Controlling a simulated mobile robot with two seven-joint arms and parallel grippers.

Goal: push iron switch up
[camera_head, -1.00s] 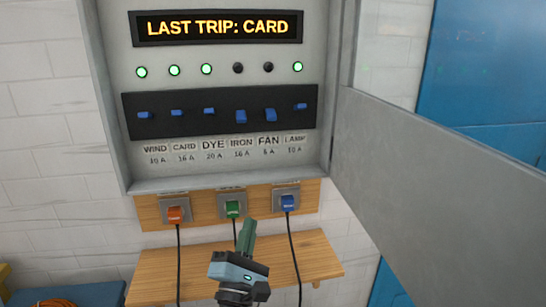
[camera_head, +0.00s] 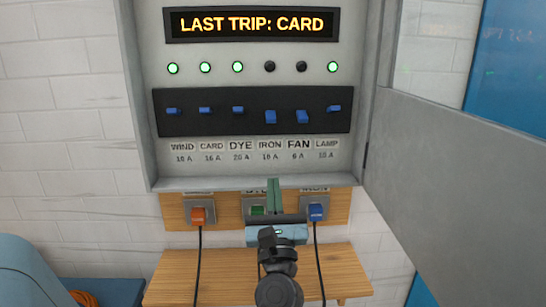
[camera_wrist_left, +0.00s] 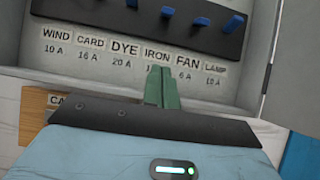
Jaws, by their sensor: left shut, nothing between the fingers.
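The iron switch (camera_head: 270,117) is a blue toggle on the black strip (camera_head: 188,125) of the grey breaker box, above the IRON label. It points down, and the lamp over it (camera_head: 270,67) is dark. My left gripper (camera_head: 273,184) is shut and empty, its green fingers pointing up just below the box's lower edge, under the IRON label. In the left wrist view the fingertips (camera_wrist_left: 161,72) appear just under the IRON label, below the iron switch (camera_wrist_left: 167,12), apart from it. My right gripper is in neither view.
The fan switch (camera_head: 302,117) next to it is also down, its lamp dark; the other switches have green lamps. The open box door (camera_head: 450,170) stands at the right. Orange and blue plugs (camera_head: 316,212) sit below, above a wooden shelf (camera_head: 230,270).

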